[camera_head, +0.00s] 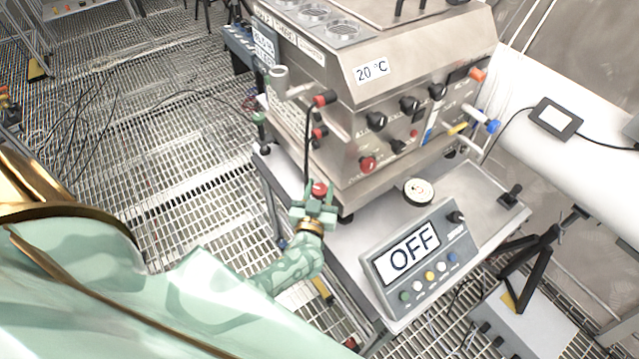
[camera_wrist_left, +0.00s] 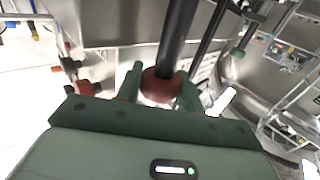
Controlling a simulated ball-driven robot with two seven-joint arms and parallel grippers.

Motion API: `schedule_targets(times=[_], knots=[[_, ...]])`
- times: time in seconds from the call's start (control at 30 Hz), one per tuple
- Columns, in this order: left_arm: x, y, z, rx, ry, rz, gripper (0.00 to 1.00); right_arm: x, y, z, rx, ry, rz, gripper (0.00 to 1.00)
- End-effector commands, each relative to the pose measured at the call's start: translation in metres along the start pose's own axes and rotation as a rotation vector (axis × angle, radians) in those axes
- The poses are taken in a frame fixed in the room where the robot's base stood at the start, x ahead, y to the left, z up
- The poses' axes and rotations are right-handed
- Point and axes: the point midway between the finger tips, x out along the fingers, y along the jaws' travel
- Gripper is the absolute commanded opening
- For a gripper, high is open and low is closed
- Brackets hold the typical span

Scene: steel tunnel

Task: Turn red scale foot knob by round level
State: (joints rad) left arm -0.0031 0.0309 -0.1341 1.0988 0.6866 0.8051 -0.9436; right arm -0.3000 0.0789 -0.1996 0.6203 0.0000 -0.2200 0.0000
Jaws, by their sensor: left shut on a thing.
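The red foot knob (camera_head: 319,187) sits at the near left edge of the white-topped platform, at the lower left corner of the steel machine. My left gripper (camera_head: 316,203) is shut on this knob. In the left wrist view the red knob (camera_wrist_left: 157,86) sits between the two green fingers, with a dark rod rising from it. The round level (camera_head: 418,190), a pale disc with a dark rim, lies on the platform right of the gripper; its bubble is too small to read. A grey display box (camera_head: 418,258) reading OFF stands at the platform's front. My right gripper is not in view.
The steel machine (camera_head: 370,100) labelled 20 °C stands close above my left gripper, with red and black knobs and protruding pipes. A black stand (camera_head: 530,262) and a grey box are at the lower right. Cables lie on the grating floor (camera_head: 150,150) at left.

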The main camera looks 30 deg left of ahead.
Motion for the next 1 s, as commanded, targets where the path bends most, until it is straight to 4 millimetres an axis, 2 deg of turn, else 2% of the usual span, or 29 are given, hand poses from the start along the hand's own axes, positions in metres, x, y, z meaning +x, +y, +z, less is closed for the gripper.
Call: schedule_targets(times=[0.3, 0.77, 0.8, 0.83, 0.87, 1.0], knots=[[0.0000, 0.0005, 0.0001, -0.002, 0.000, -0.102, 0.15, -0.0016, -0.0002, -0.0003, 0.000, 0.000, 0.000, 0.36], [0.0006, 0.0001, -0.0005, 0.000, 0.002, -0.114, 0.15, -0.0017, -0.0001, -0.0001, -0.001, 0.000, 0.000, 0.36], [0.0006, 0.0001, -0.0005, 0.000, 0.002, -0.114, 0.46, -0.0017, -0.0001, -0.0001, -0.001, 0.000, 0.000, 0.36], [0.0006, 0.0001, -0.0005, 0.000, 0.002, -0.113, 0.54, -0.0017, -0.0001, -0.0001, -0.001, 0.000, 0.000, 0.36], [0.0006, 0.0001, -0.0005, 0.000, 0.002, -0.113, 0.59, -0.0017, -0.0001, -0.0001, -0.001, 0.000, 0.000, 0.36], [0.0006, -0.0001, -0.0004, 0.000, 0.002, -0.114, 0.59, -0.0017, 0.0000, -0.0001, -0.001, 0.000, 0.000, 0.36]])
